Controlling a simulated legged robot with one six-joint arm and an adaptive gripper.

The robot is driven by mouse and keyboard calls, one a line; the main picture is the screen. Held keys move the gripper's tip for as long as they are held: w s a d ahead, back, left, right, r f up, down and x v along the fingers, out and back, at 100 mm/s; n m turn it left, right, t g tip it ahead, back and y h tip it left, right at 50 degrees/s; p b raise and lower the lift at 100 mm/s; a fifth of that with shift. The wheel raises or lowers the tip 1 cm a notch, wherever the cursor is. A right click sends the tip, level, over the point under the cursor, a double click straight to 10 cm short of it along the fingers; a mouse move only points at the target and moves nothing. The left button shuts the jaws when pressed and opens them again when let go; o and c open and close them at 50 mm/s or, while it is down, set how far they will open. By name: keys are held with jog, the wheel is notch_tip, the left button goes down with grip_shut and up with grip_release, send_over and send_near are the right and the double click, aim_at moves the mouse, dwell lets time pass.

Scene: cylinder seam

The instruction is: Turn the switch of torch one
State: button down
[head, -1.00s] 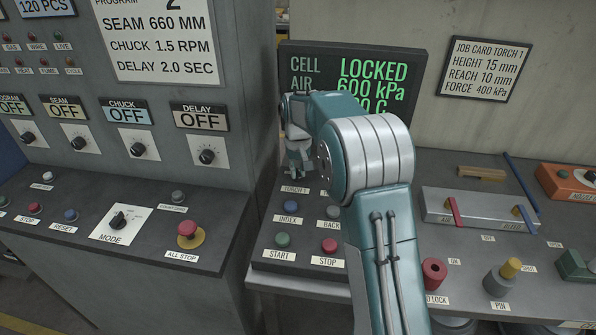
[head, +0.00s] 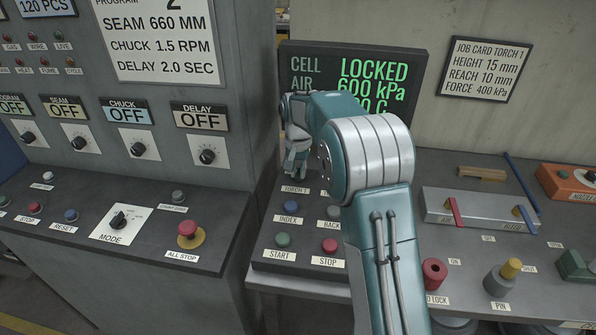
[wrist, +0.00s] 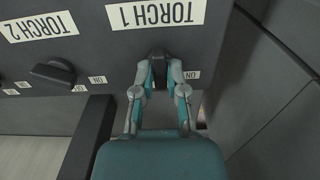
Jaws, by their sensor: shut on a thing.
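The TORCH 1 label (wrist: 155,13) shows upside down in the wrist view, on a dark panel. My gripper (wrist: 159,65) is at the switch of torch one (wrist: 157,56), with one finger on each side of it. The fingers are shut on its dark knob, which is mostly hidden between them. An ON mark (wrist: 192,75) shows just right of the fingers. In the head view my gripper (head: 297,172) reaches down to the back left of the button panel, just behind the TORCH 1 label (head: 296,190); the knob is hidden there.
The torch two switch (wrist: 53,73) is a dark knob left of my gripper in the wrist view. INDEX (head: 291,207), START (head: 282,239) and STOP (head: 329,245) buttons lie nearer on the panel. A screen (head: 352,80) reading LOCKED stands behind my arm.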

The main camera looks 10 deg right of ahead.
jog(key=shift+w+r, duration=0.1)
jog(key=shift+w, duration=0.05)
jog(key=c, duration=0.7)
grip_release()
notch_tip(320, 180, up, 12)
jog(key=shift+a+f, duration=0.15)
